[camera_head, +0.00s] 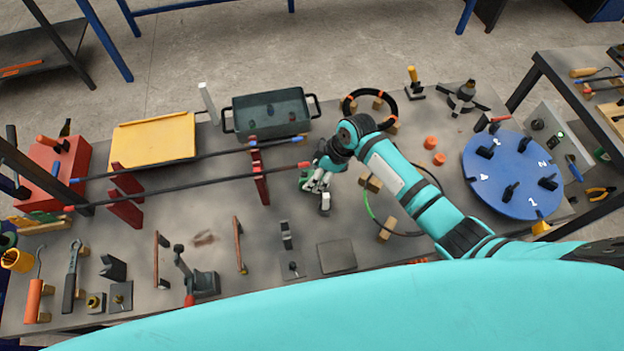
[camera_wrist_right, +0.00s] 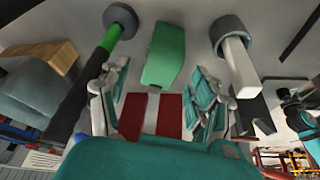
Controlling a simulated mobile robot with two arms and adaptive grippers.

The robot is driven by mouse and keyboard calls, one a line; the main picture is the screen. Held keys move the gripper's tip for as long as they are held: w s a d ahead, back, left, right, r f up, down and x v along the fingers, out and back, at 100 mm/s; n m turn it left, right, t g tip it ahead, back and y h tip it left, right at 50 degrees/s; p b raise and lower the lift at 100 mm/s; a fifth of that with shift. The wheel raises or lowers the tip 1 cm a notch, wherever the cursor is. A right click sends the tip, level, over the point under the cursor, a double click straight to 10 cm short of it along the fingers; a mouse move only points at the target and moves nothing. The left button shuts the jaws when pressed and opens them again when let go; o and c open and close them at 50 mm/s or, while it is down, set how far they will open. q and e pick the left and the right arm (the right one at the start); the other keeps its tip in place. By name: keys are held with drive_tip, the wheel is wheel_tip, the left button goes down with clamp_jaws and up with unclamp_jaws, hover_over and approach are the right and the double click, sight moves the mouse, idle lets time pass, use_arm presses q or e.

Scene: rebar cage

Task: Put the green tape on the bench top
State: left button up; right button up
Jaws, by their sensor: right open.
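In the wrist view, a green rounded piece (camera_wrist_right: 165,52) that looks like the green tape lies on the grey bench top (camera_wrist_right: 190,40), straight ahead of my right gripper (camera_wrist_right: 163,78). The gripper's fingers are open, one on each side of the line to it, and I see no grip on it. In the head view my right gripper (camera_head: 320,184) is low over the middle of the bench top (camera_head: 335,225), just right of the red upright, and mostly hides the green piece. My left gripper is not in view.
Two long rods rest on red uprights (camera_head: 261,178) left of the gripper. A dark green tray (camera_head: 268,113) stands behind.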

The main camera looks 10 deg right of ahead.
drive_tip(key=shift+c, duration=0.4)
clamp_jaws()
drive_tip(key=shift+r, duration=0.15)
